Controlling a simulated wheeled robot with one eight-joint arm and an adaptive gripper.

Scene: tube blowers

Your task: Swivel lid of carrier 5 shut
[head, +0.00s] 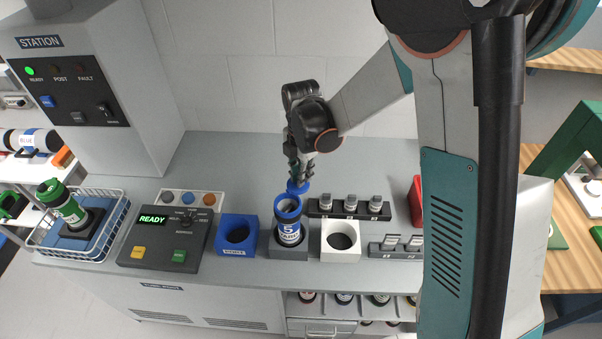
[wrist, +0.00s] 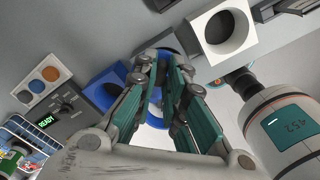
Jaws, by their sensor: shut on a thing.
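Carrier 5 (head: 290,232) stands upright in a grey square holder (head: 288,252) on the bench. It is a white and dark-blue tube with a "5" label and a blue collar; its dark mouth shows open. Its blue lid (head: 298,187) sits out to the back of the mouth, at my gripper's fingertips. My gripper (head: 297,176) points down above and behind the carrier, shut on the lid. In the wrist view, the fingers of my gripper (wrist: 168,78) partly hide the blue parts of the carrier between and below them.
A blue holder (head: 252,246) stands left of the carrier and a white holder (head: 327,252) right of it. A rack with small fittings (head: 348,209) lies close behind right. A READY control panel (head: 165,240) and a wire basket (head: 68,251) are at left.

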